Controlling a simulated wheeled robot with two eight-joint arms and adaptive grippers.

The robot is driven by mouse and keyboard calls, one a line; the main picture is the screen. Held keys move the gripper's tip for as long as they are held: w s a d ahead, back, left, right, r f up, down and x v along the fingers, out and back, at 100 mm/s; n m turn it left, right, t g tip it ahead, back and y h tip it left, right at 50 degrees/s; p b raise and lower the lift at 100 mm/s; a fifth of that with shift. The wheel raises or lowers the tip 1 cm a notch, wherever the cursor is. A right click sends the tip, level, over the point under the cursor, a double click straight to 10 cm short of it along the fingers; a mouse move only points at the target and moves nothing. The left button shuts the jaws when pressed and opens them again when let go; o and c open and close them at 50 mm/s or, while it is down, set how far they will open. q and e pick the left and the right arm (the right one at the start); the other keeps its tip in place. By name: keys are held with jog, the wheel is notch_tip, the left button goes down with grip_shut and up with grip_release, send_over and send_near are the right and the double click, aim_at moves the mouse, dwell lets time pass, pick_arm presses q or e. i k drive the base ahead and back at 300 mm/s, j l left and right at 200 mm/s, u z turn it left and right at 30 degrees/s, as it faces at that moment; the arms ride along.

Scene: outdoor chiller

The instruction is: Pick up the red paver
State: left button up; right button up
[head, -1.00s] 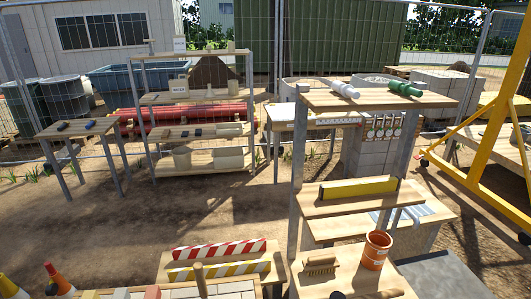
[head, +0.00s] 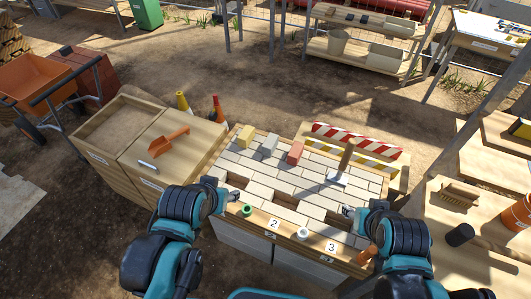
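The red paver (head: 295,152) stands on the pale paved bench top (head: 262,172), toward its back edge. A grey paver (head: 269,146) and a yellow paver (head: 246,137) stand to its left in a row. My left gripper (head: 231,194) is over the bench's front left part, nearer to me than the red paver and apart from it. My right gripper (head: 346,211) is over the front right part, also apart from the red paver. No paver shows in either gripper. The fingers are too small to tell whether they are open.
Striped barriers (head: 356,140) lie behind. Green (head: 246,210) and white (head: 302,233) round items sit at the numbered front edge. Wooden bins with an orange scoop (head: 168,141) are left; a shelf with a brush (head: 460,194) is right.

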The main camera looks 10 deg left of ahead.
aim_at(294, 155)
jog(key=i+j+z, duration=0.1)
jog(key=j, duration=0.3)
jog(key=i+j+z, duration=0.15)
jog(key=j, duration=0.25)
jog(key=i+j+z, duration=0.1)
jog(key=j, duration=0.3)
jog(key=j+z, duration=0.15)
jog(key=j, duration=0.25)
jog(key=i+j, duration=0.05)
